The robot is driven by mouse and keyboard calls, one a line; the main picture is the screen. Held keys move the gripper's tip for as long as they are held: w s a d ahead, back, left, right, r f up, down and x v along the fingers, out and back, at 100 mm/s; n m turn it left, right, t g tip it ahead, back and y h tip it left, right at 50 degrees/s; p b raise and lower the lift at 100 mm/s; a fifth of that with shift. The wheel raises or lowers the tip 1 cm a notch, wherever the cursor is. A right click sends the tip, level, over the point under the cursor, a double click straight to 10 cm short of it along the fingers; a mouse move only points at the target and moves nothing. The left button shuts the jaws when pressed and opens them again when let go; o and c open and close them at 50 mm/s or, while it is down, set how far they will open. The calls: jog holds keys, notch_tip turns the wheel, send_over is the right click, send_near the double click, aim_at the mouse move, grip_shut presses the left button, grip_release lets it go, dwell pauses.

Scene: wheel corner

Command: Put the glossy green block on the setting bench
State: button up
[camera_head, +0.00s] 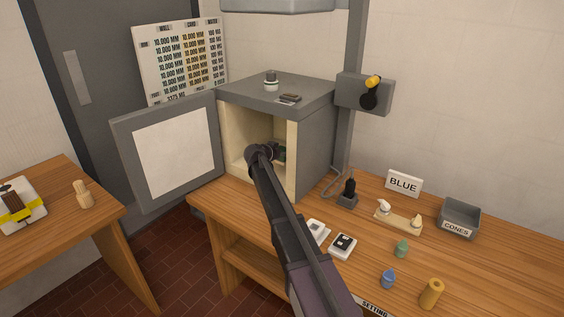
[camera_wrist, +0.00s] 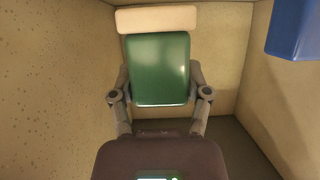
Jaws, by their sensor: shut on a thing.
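The glossy green block (camera_wrist: 160,62) is between the two fingers of my gripper (camera_wrist: 160,92) in the wrist view, and the gripper is shut on it. They are inside the open grey cabinet (camera_head: 318,130), which has pale inner walls.
A blue block (camera_wrist: 293,30) and a cream piece (camera_wrist: 157,19) are near the green block. The cabinet door (camera_head: 170,150) stands open to the left.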

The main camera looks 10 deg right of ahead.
aim_at(282, 159)
jog(key=shift+f+b, duration=1.2)
jog(key=shift+f, duration=0.3)
jog(key=shift+f, duration=0.2)
jog(key=o, duration=1.2)
jog(key=p+v, duration=0.4)
jog(key=v, duration=0.9)
jog(key=shift+s+a+p, duration=0.15)
jog(key=shift+a+p, duration=0.2)
jog(key=shift+p, duration=0.05)
jog(key=shift+s+r, duration=0.1)
